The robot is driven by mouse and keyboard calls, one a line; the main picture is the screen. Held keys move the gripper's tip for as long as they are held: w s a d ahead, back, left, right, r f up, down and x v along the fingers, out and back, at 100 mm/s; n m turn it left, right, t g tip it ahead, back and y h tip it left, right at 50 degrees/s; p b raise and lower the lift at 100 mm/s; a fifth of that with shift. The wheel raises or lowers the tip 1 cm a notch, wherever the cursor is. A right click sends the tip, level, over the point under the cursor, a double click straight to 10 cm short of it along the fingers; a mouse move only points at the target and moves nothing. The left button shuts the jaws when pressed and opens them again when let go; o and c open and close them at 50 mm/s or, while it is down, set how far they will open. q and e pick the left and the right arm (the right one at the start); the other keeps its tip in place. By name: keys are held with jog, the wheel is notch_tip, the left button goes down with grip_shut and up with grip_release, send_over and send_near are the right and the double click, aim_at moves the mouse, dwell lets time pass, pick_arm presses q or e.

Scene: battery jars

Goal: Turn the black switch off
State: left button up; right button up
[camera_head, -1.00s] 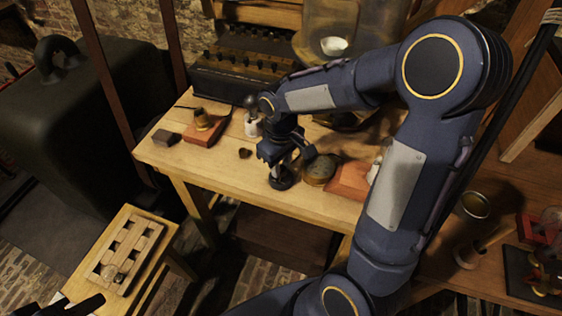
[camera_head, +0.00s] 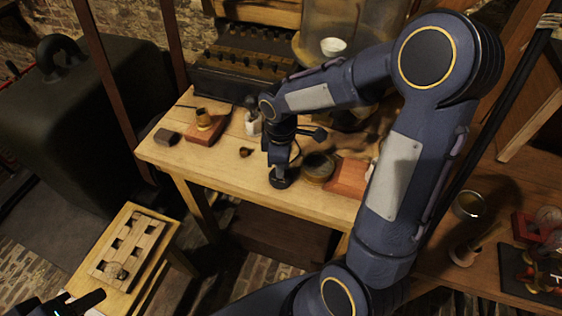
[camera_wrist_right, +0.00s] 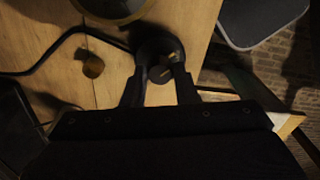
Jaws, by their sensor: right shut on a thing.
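The black switch (camera_head: 281,181) is a small round black base near the front edge of the wooden table. In the right wrist view the switch (camera_wrist_right: 157,45) lies between and just beyond my fingertips, with a pale metal part at its centre. My right gripper (camera_head: 279,166) points down onto it from above. In the wrist view my right gripper (camera_wrist_right: 160,76) is shut on the switch's lever, which is mostly dark and hard to make out. My left gripper (camera_head: 78,303) is at the bottom left corner, away from the switch, partly cut off by the frame.
A slotted wooden rack (camera_head: 130,246) stands on a lower stool.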

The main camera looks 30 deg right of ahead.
jog(key=shift+r, duration=0.1)
dwell(0.3)
jog(key=o, duration=1)
notch_tip(320, 180, up, 7)
jog(key=shift+r, duration=0.35)
